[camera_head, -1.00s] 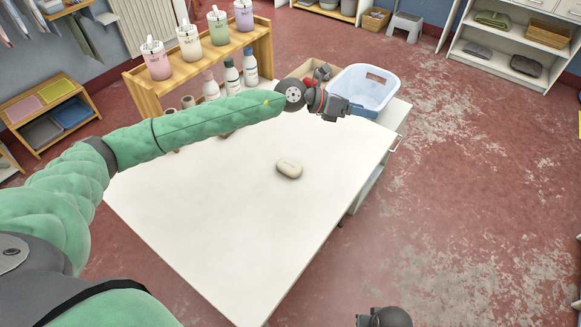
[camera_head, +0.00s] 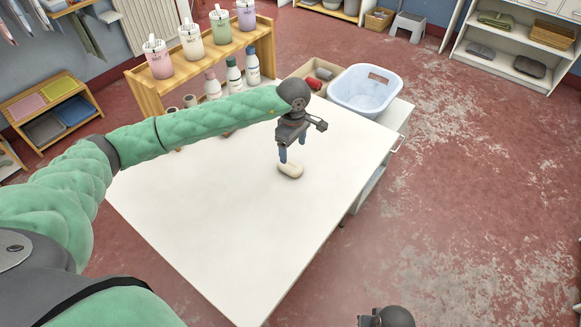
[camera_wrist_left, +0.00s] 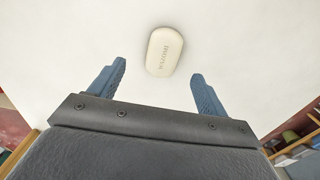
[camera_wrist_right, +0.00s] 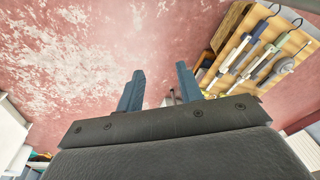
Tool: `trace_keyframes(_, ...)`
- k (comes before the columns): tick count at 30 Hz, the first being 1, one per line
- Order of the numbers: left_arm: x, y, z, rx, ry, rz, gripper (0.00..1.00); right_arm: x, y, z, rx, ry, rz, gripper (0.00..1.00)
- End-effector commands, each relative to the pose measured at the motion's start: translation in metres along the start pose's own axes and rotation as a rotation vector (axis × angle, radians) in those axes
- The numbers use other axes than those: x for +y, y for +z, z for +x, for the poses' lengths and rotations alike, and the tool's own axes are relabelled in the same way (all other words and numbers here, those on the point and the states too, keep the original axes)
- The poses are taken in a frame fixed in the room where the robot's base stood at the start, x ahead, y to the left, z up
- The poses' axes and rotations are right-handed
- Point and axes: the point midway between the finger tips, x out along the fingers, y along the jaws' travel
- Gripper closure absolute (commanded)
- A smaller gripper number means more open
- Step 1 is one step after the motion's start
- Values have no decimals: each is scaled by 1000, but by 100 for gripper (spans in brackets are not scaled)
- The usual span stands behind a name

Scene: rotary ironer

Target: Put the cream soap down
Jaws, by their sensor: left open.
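The cream soap (camera_head: 291,171) is a rounded bar lying flat on the white table (camera_head: 220,200). In the left wrist view the soap (camera_wrist_left: 164,52) lies beyond the fingertips, between their lines, with lettering on its top. My left gripper (camera_head: 287,160) points down just above and behind the soap. Its blue fingers are apart with nothing between them, as the left wrist view (camera_wrist_left: 158,75) also shows. My right gripper (camera_wrist_right: 160,80) has its fingers apart and empty, facing the red floor. In the head view only a dark part of it shows at the bottom edge.
A wooden rack (camera_head: 193,60) with several dispensers and bottles stands along the table's back left. A pale blue basket (camera_head: 366,91) and a box (camera_head: 313,72) with dark and red items are at the back right. The table's front and left are clear.

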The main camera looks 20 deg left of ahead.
Motion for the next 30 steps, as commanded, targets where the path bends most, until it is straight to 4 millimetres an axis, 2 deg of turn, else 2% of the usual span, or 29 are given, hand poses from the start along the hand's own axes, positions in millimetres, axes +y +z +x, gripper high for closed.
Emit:
trace_keyframes(16,-2,-1,30,-3,-1,11,24,5,8,45,-5,7,0,64)
trace_keyframes(30,-7,-4,62,-4,0,11,24,17,34,121,-14,19,0,64)
